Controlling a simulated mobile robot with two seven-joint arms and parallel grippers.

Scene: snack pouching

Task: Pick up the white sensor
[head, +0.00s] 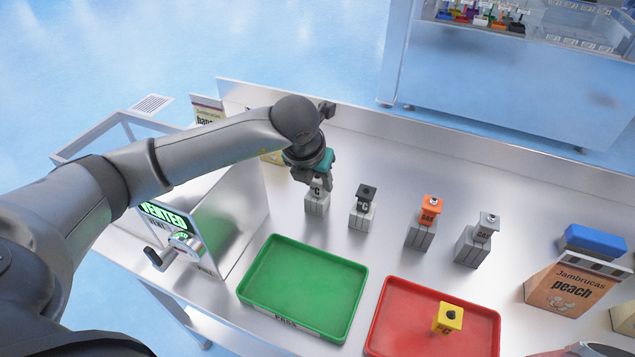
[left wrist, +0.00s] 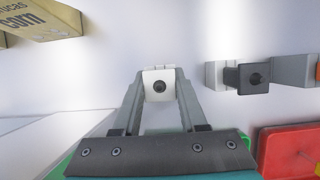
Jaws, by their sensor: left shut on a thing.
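The white sensor (left wrist: 159,84) is a small white block with a dark round spot, between the fingers of my left gripper (left wrist: 160,92) in the left wrist view. In the head view my left gripper (head: 318,180) is over the leftmost grey stand (head: 316,203), shut on the white sensor (head: 318,190), which is partly hidden by the fingers. The sensor is at the top of that stand; I cannot tell whether it still touches it. My right gripper is not clearly in view.
Black (head: 366,192), orange (head: 431,208) and grey (head: 488,226) sensors sit on stands to the right. A green tray (head: 303,336) and a red tray (head: 378,340) with a yellow sensor (head: 450,318) lie in front.

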